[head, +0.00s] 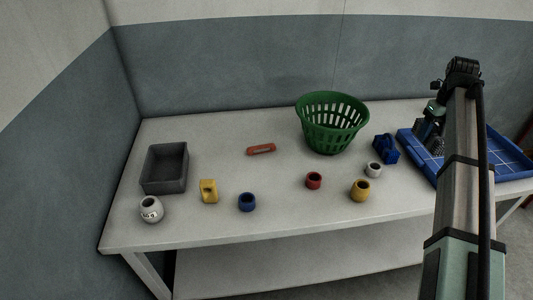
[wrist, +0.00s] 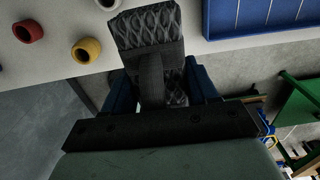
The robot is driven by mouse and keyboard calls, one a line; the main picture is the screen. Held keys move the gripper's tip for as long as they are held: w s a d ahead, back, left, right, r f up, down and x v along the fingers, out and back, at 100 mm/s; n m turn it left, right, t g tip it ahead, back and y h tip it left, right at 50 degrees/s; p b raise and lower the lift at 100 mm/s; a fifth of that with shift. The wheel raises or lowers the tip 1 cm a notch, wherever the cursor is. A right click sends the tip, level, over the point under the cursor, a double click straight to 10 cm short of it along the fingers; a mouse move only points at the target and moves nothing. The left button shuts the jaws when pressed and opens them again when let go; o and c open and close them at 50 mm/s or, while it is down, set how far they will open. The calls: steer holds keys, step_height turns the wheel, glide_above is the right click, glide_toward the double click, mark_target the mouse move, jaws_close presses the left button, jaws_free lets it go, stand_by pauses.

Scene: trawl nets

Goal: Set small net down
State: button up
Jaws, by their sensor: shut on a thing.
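The small net (wrist: 148,26) is a dark grey block-like piece with a diamond mesh pattern and a narrower grip part. My gripper (wrist: 157,76) is shut on that grip part, with its blue fingers on either side. In the head view the net (head: 437,146) shows as a small dark patch below my gripper (head: 429,127), partly hidden by my arm. It is at the blue tray's left part. I cannot tell whether it touches the tray. In the wrist view the net lies left of the tray's corner.
The blue gridded tray (head: 511,161) is at the table's right end. Left of it are a blue block (head: 385,149), a white ring (head: 373,170), a yellow ring (head: 360,191), a red ring (head: 314,180) and a green basket (head: 331,138). A grey bin (head: 148,183) stands far left.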

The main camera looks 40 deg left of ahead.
steer(key=s+a+n, duration=0.2)
steer(key=a+n, duration=0.1)
steer(key=a, duration=0.9)
steer(key=s+a+r+n, duration=0.1)
steer(key=s+a+n, duration=0.15)
steer(key=a, duration=0.95)
steer(key=s+a+n, duration=0.2)
steer(key=a+n, duration=0.2)
steer(key=a, duration=0.8)
steer(key=s+a+n, duration=0.4)
steer(key=s+a, duration=0.7)
steer(key=a, duration=0.4)
steer(key=s+a+n, duration=0.5)
steer(key=s+a, duration=0.6)
steer(key=a, duration=0.4)
steer(key=shift+m, duration=0.25)
steer(key=shift+w+d+f, duration=0.1)
steer(key=shift+d+f, duration=0.05)
steer(key=shift+f, duration=5.2)
steer(key=shift+d+f, duration=0.1)
steer(key=shift+f, duration=5.2)
steer(key=shift+f, duration=0.15)
steer(key=o, duration=1.1)
